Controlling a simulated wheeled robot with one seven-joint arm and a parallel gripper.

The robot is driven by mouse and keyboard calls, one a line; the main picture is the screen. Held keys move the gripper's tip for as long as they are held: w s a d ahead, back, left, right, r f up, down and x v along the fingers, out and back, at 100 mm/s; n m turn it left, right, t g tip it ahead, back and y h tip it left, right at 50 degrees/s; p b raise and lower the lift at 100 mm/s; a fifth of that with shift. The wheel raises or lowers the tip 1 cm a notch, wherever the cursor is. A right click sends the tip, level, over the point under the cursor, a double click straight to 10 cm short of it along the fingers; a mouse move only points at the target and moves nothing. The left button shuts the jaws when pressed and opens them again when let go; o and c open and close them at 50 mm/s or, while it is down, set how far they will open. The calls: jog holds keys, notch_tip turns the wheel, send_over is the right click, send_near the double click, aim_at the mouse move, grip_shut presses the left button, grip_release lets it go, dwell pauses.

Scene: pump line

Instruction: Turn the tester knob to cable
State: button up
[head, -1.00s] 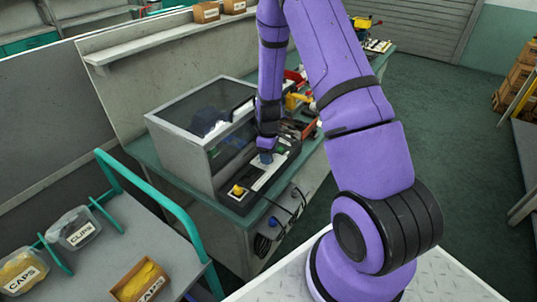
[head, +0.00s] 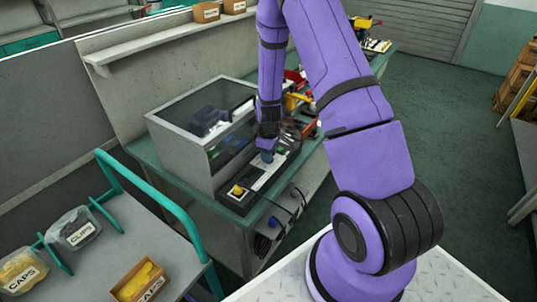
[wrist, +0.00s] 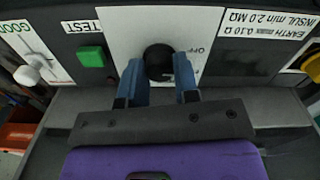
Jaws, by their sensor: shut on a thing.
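The tester knob (wrist: 159,62) is round and black on a white plate (wrist: 120,22) of the tester panel, seen in the wrist view. My gripper (wrist: 158,72) has its two blue fingers on either side of the knob and is shut on it. Lettering that looks like "OFF" shows upside down right of the knob; the other position marks and the pointer are hidden or too small to read. In the head view my gripper (head: 266,157) is down at the panel in front of the clear-sided box, and the knob is hidden there.
A green TEST button (wrist: 91,56) is left of the knob, and a white lever (wrist: 28,74) further left. A yellow knob (head: 238,190) sits at the panel's near end. The tester box (head: 180,150) stands behind the panel. A cart with a teal rail (head: 160,195) is at the left.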

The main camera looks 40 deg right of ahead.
jog(key=m, duration=1.7)
jog(key=shift+m, duration=0.4)
jog(key=m, duration=0.5)
jog(key=shift+m, duration=0.3)
jog(key=o, duration=0.9)
jog(key=shift+r, duration=0.1)
notch_tip(320, 180, up, 11)
jog(key=shift+f, duration=0.2)
